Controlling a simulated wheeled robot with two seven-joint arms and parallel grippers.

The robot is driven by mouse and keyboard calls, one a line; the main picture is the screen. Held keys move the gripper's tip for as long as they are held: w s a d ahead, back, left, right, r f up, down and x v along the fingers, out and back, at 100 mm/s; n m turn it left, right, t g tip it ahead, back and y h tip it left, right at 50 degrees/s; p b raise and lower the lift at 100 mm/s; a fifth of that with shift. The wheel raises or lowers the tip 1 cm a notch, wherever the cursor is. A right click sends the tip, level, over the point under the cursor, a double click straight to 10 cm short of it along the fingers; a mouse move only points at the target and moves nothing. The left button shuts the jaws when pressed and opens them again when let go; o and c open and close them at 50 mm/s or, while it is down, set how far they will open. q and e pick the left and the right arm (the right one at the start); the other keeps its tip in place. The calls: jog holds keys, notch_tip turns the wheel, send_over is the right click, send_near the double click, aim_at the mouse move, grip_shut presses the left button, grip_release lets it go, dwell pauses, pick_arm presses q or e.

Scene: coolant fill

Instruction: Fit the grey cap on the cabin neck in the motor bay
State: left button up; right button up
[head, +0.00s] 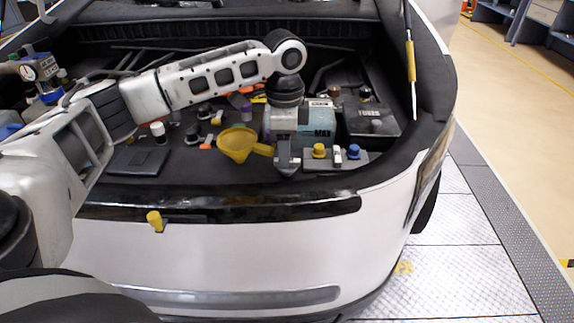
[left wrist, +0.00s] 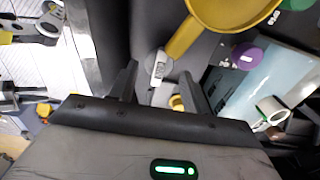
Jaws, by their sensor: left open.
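A small pale item (head: 337,154), which may be the grey cap, stands between a yellow cap (head: 319,150) and a blue cap (head: 354,152) on a dark holder. I cannot tell which fitting is the cabin neck. My left gripper (head: 287,167) points down in the bay, just left of that holder and in front of the tank marked MAX (head: 318,126). In the left wrist view its two fingers (left wrist: 157,90) are apart, with no object clearly held. A yellow part (left wrist: 176,103) shows beyond them. My right gripper is not in view.
A yellow funnel (head: 237,145) lies left of my gripper, its handle reaching towards it. A black box marked FUSES (head: 370,119) is at the right. A yellow piece (head: 155,221) sits at the bay's front edge.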

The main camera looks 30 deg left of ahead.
pick_arm(q)
notch_tip(320, 180, down, 4)
jog(key=shift+w+d+f, duration=0.1)
jog(key=shift+d+f, duration=0.05)
jog(key=shift+f, duration=0.1)
jog(key=c, duration=0.7)
